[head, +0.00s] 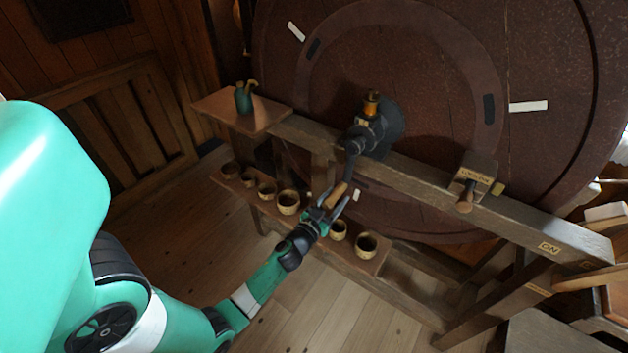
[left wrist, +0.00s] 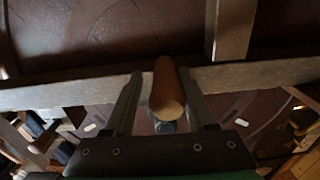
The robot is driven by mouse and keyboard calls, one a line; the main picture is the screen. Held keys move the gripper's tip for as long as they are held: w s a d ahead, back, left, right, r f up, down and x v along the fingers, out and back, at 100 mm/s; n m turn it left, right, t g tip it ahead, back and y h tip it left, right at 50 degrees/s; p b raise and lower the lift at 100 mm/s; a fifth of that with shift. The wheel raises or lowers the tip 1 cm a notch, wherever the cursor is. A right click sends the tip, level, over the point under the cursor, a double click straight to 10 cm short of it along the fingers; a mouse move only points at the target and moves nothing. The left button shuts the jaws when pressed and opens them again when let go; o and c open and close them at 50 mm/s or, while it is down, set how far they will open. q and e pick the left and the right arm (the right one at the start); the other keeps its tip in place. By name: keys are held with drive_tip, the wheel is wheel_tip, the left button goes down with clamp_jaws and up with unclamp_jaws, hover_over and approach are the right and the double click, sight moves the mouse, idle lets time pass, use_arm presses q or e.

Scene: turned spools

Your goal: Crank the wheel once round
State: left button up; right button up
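The big brown wheel (head: 440,70) stands upright behind a wooden frame, with white and dark marks on its face. A dark crank (head: 352,145) comes from its hub and hangs downward, ending in a tan wooden handle (head: 337,194). My left gripper (head: 335,199) is at the handle. In the left wrist view the handle (left wrist: 167,92) lies between the two fingers (left wrist: 162,95), with a gap clearly visible on its left side, so the fingers are open around it. Whether the right finger touches it I cannot tell. My right gripper is not in view.
A block labelled lock pin (head: 477,178) with a wooden knob sits on the frame beam (head: 420,180). Several small cups (head: 288,202) stand on a low shelf below the crank. A green can (head: 243,98) stands on the upper left ledge. The floor in front is clear.

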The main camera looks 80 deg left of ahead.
use_arm(q)
drive_tip(key=s+a+r+m+p, duration=0.2)
drive_tip(key=s+a+m+p, duration=0.3)
drive_tip(key=m, duration=0.1)
drive_tip(key=shift+s+a+r, duration=0.15)
drive_tip(key=shift+s+a, duration=0.2)
drive_tip(key=shift+w, duration=0.1)
drive_tip(key=shift+d+p, duration=0.1)
drive_tip(key=shift+p, duration=0.2)
drive_tip(key=p+v, duration=0.3)
drive_tip(key=v, duration=0.8)
